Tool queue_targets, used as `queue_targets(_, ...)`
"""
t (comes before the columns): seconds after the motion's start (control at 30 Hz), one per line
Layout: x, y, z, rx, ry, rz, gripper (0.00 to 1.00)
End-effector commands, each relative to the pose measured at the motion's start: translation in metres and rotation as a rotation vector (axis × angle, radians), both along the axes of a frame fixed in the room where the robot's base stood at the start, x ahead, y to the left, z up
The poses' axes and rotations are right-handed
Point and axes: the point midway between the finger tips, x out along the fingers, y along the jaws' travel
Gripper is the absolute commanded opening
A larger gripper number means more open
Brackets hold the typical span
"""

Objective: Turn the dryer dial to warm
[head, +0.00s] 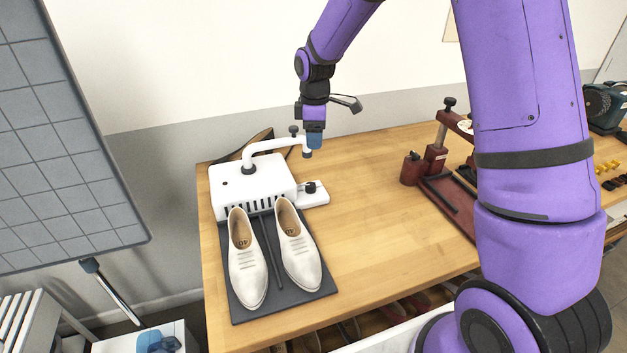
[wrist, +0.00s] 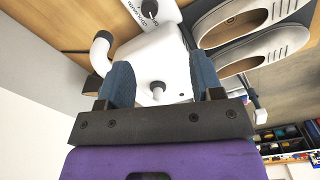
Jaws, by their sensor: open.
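The dryer (head: 250,187) is a white box with slots in front and a bent white pipe on top, at the left end of the bench. Its dark dial (head: 311,187) sits on a small white plate at the box's right side; its setting is too small to read. My gripper (head: 314,143) hangs above and behind the dial, close to the pipe's end, and is apart from the dial. In the wrist view its blue fingers stand open with nothing held, and the dryer's white body (wrist: 155,62) shows beyond them. A lettered plate (wrist: 148,14) is cut by the top edge.
White shoes (head: 298,245) lie on a dark mat (head: 247,313) before the dryer. The bent pipe (head: 270,146) rises beside my gripper. A dark red press (head: 437,158) stands to the right on the wooden bench (head: 365,215); the bench between is clear.

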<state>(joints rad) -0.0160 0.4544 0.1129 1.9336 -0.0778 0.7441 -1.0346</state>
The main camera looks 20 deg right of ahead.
Motion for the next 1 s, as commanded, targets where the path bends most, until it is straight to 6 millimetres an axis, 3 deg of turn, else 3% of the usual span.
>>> queue_targets(0.03, 0.008, 0.003, -0.019, 0.003, 0.019, 0.035, 0.60)
queue_targets(0.2, 0.023, 0.009, -0.057, 0.010, 0.052, 0.129, 0.60)
queue_targets(0.57, 0.027, 0.012, -0.090, 0.015, 0.066, 0.168, 0.60)
queue_targets(1.0, 0.023, 0.013, -0.162, 0.014, 0.066, 0.167, 0.60)
